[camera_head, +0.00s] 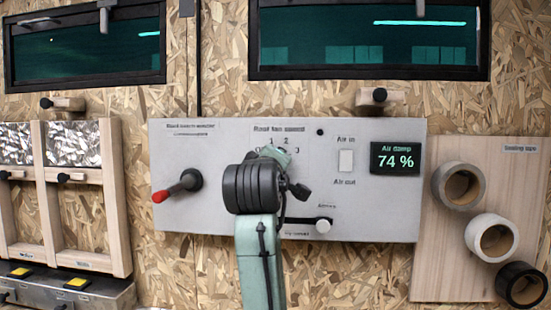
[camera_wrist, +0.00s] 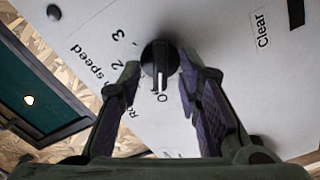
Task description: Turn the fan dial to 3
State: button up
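The black round fan dial (camera_wrist: 160,60) sits on the white panel in the wrist view. The digits 2 and 3 show up and left of it and a 0 below it. Its ridge seems to run toward the 0, though the exact pointer is hard to read. My gripper (camera_wrist: 160,72) is open, with one finger on each side of the dial. The fingertips are very close to it; I cannot tell if they touch. In the head view my gripper (camera_head: 275,153) covers most of the dial, with 1, 2 and 3 showing around it.
The control panel (camera_head: 225,222) also carries a red-tipped lever (camera_head: 178,187) at left, an air switch (camera_head: 346,161), a 74 % display (camera_head: 395,158) and a lower knob (camera_head: 323,225). Tape rolls (camera_head: 493,237) hang at right. Windows (camera_head: 368,45) are above.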

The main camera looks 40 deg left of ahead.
jog(key=shift+w, duration=0.1)
jog(key=shift+c, duration=0.4)
grip_shut()
